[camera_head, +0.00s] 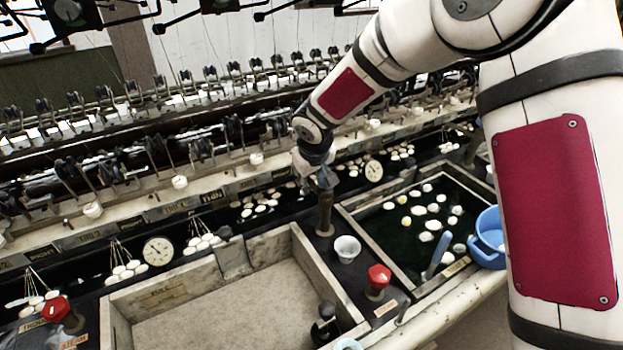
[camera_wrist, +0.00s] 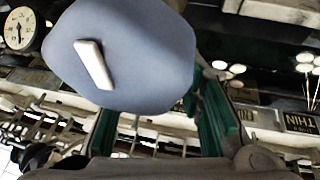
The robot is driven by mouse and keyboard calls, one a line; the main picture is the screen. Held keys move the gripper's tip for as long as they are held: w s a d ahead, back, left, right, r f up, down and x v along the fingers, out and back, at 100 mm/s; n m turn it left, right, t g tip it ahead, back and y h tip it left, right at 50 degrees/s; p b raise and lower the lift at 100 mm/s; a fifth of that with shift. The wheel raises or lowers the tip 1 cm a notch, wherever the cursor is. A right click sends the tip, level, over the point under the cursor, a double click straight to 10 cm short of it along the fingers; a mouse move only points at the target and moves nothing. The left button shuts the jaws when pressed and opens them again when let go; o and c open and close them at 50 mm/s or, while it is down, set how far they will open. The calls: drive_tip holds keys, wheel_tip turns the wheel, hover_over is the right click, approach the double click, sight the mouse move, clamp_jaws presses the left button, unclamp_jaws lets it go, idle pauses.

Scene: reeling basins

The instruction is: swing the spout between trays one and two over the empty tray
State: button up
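The empty tray (camera_head: 178,281), a stone-walled basin with a bare pale floor, stands left of centre in the head view. To its right is a tray (camera_head: 371,247) of dark water with white cocoons. Between them a brownish upright post (camera_head: 325,212), apparently the spout's, stands just below my gripper (camera_head: 317,172). My gripper is small and dark there, and its fingers cannot be made out. In the wrist view a large blue-grey rounded piece with a white bar (camera_wrist: 120,60) hides my fingertips. The teal finger pads show apart behind it; whether they touch anything is unclear.
A white cup (camera_head: 346,248) and a red knob (camera_head: 379,276) stand on the strip between the trays. Another red knob (camera_head: 56,309) is at the left. A blue basin (camera_head: 488,238) is at the right. Gauges and reeling machinery line the back.

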drive_tip(key=shift+f, duration=0.1)
clamp_jaws()
idle(0.4)
drive_tip(key=s+a+n+g+y, duration=0.1)
drive_tip(key=s+n+g+y, duration=0.3)
drive_tip(key=n, duration=1.4)
drive_tip(key=shift+s+g, duration=0.9)
drive_tip(key=shift+s, duration=1.5)
drive_tip(key=shift+f, duration=0.1)
